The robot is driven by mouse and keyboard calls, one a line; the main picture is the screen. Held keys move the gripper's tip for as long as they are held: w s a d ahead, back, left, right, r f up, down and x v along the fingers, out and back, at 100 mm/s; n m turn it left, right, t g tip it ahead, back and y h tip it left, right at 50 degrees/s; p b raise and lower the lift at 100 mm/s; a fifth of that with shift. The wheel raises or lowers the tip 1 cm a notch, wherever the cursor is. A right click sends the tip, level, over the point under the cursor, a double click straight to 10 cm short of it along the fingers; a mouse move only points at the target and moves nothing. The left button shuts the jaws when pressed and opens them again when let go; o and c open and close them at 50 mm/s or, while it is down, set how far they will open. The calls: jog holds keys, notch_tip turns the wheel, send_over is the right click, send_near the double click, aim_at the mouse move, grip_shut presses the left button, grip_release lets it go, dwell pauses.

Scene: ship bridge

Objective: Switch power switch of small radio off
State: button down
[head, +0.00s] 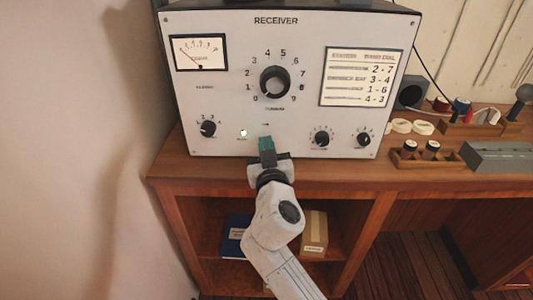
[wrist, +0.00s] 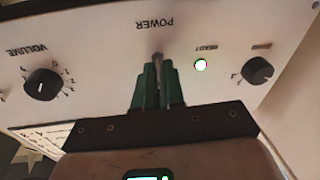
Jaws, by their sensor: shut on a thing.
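The radio (head: 220,105) is a light grey panel box marked RECEIVER, standing on a wooden desk. Its power switch (wrist: 157,56) is a small metal lever beside the POWER label, which appears upside down in the wrist view. My gripper (head: 265,141) is at the panel's lower middle, its green fingers shut on the switch lever; the gripper also shows in the wrist view (wrist: 158,68). The fingers hide the switch in the head view and most of the lever in the wrist view.
A volume knob (wrist: 41,84) and another small knob (wrist: 257,70) flank the switch. A large tuning dial (head: 275,82) sits above. The desk (head: 190,169) has small trays (head: 425,160) and a grey box (head: 498,157) at right. A wall (head: 80,150) is close at left.

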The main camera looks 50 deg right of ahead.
jog(key=shift+f+n+t+h+b, duration=0.3)
jog(key=shift+f+t+h+b, duration=1.1)
jog(key=shift+b, duration=7.15)
jog(key=t+b, duration=0.1)
jog(key=b, duration=0.4)
jog(key=shift+h+b, duration=0.3)
jog(key=shift+b, duration=0.1)
jog(key=t+b, duration=0.1)
jog(key=b, duration=0.3)
jog(key=shift+w+d+r+n, duration=0.1)
jog(key=shift+d+n, duration=0.05)
jog(key=shift+n, duration=0.15)
jog(key=shift+r, duration=0.1)
jog(key=c, duration=1.2)
grip_release()
jog(key=shift+c, duration=0.2)
jog(key=b+v, duration=0.3)
jog(key=v, duration=0.8)
